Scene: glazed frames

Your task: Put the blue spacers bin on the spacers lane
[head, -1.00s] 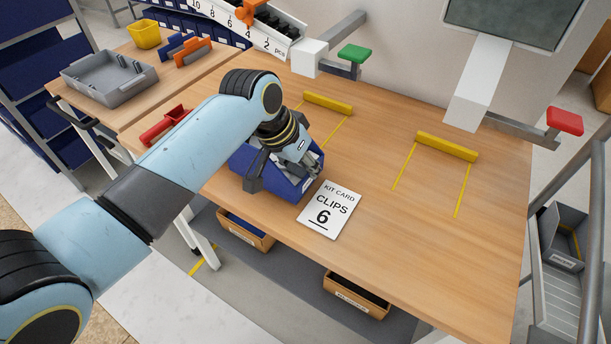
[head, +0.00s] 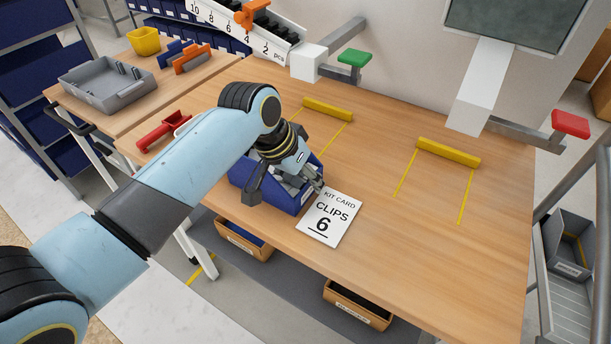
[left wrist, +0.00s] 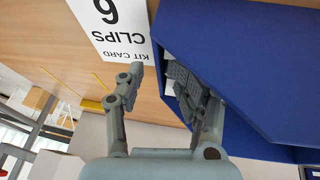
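A blue bin (head: 300,203) sits on the wooden bench, partly hidden behind my left arm. My left gripper (head: 317,184) is at its right end, close to the kit card. In the left wrist view the gripper (left wrist: 160,85) is open. One finger is over the bench and card side, the other overlaps the edge of the blue bin (left wrist: 235,60); I cannot tell whether it touches. A white patch shows on the bin behind that finger. Two yellow-marked lanes lie on the bench, one at the back (head: 328,110), one at the right (head: 448,152); no lane name is readable. My right gripper is out of view.
A white kit card (head: 329,216) reading CLIPS 6 lies right of the bin. A green pad (head: 353,60) and a red pad (head: 570,123) stand on brackets behind.

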